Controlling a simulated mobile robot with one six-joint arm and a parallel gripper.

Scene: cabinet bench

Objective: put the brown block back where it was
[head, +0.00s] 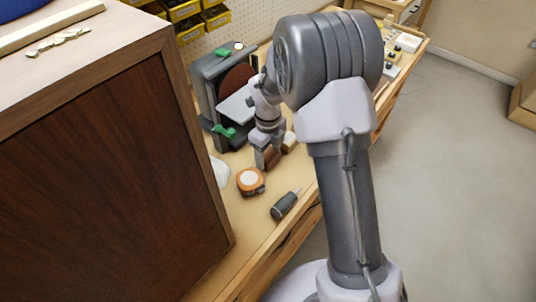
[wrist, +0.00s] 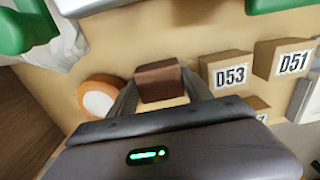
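The brown block (wrist: 160,82) is a small dark wooden piece between the fingertips of my gripper (wrist: 160,88) in the wrist view. Both fingers meet its sides, so the gripper appears shut on it. In the head view the brown block (head: 272,158) shows partly between the fingers of my gripper (head: 268,160), which points down over the bench. Whether the block touches the bench top or hangs slightly above it, I cannot tell.
Lighter blocks labelled D53 (wrist: 228,73) and D51 (wrist: 285,58) stand to the right in the wrist view. An orange-and-white round object (head: 250,181) and a dark-handled tool (head: 286,205) lie nearer. A disc sander (head: 207,72) stands behind; a large wooden cabinet (head: 110,180) is left.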

